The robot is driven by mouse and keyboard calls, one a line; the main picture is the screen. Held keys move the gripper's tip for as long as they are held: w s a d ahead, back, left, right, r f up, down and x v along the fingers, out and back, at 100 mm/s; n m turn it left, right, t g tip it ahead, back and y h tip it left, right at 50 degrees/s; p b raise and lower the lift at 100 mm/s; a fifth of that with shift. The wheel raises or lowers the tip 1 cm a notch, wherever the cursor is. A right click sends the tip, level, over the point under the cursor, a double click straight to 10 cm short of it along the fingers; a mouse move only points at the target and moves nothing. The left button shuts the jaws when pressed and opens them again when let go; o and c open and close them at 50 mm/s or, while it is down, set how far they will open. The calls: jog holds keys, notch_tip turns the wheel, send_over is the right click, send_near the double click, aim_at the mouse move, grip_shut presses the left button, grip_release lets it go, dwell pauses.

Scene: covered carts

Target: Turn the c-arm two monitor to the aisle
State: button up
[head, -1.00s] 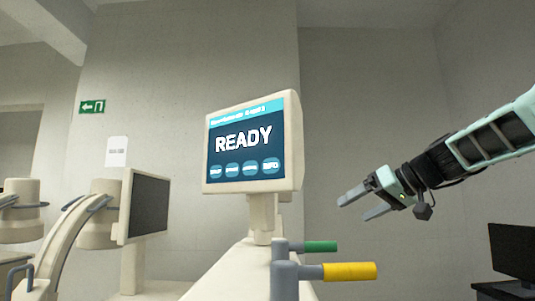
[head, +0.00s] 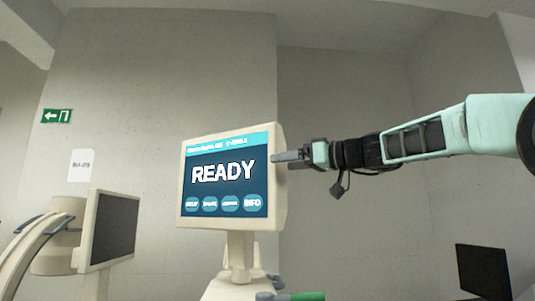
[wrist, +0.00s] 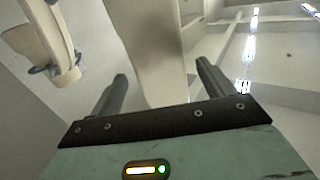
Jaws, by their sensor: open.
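A cream monitor (head: 232,179) with a lit blue screen reading READY stands on a short neck in the middle of the head view. Its screen faces toward me, turned slightly left. My gripper (head: 275,157) is at the monitor's right edge, fingers pointing left, their tips close to or touching its side. In the wrist view the open fingers of my gripper (wrist: 165,82) stand on either side of the cream monitor housing (wrist: 150,45). I cannot tell whether a finger touches it.
A second, dark monitor (head: 112,229) and a cream C-shaped arm (head: 28,252) stand at the left. A green-tipped handle (head: 307,296) shows below the monitor. A black screen (head: 483,271) is at the lower right.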

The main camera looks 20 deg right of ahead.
aim_at(268, 165)
jog(key=p+x, duration=0.3)
jog(key=x, duration=0.3)
jog(key=shift+w+a, duration=0.2)
jog(key=shift+f, duration=0.1)
jog(key=c, duration=1.4)
